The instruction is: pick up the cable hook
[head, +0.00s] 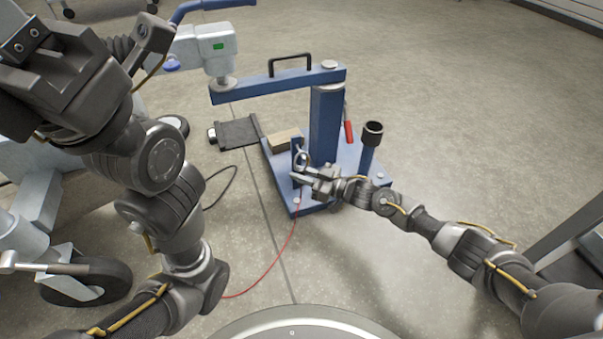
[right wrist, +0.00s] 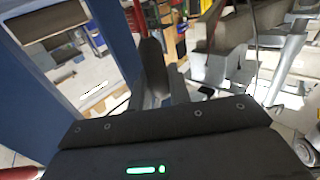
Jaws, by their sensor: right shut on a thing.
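The cable hook (head: 301,157) appears as a small light grey ring-shaped piece beside a short blue upright on the blue stand's base (head: 287,193). My right gripper (head: 305,177) is at it, reaching in from the right, with its fingers shut on it just below the ring. In the right wrist view the dark fingers (right wrist: 166,75) are close together, and the hook itself is hard to make out there. My left arm fills the left of the head view, but no left fingertips show.
The blue stand has a tall column (head: 325,125), a top arm with a black handle (head: 290,62), and a dark-topped post (head: 372,134) to the right. A red cable (head: 284,250) runs from the base across the floor. Open floor lies at the right.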

